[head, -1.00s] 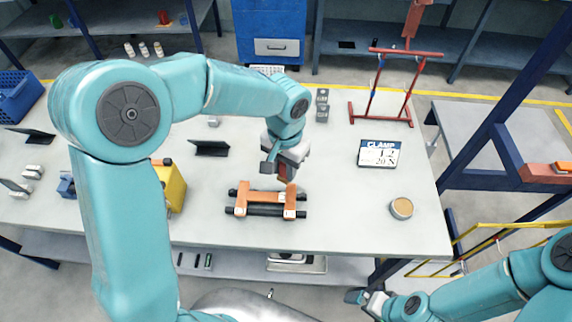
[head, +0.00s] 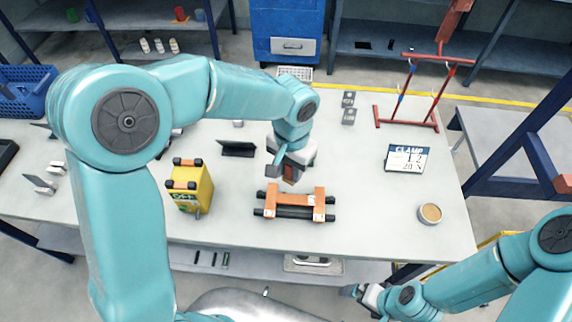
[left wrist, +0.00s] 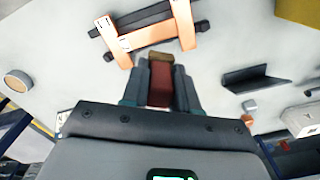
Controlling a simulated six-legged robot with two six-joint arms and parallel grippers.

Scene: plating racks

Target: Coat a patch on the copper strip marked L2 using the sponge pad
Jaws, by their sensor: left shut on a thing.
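A rack of black bars (head: 285,213) lies on the table, with an orange copper strip at its left (head: 271,198) and another at its right (head: 320,203). An orange crosspiece joins them. Both strips show in the left wrist view (left wrist: 113,45), (left wrist: 183,28). The strips bear small white labels, too small to read, so I cannot tell which is L2. My left gripper (head: 288,177) is shut on the sponge pad, a dark red block with a tan tip (left wrist: 160,82). The pad is just behind the rack, apparently above the table. My right gripper (head: 358,291) is beyond the front edge; its jaws are unclear.
A yellow box (head: 190,187) stands left of the rack. A round tan-topped pot (head: 430,213) and a clamp sign (head: 408,158) are at the right. A red frame (head: 415,95) stands at the back right. The table between rack and pot is clear.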

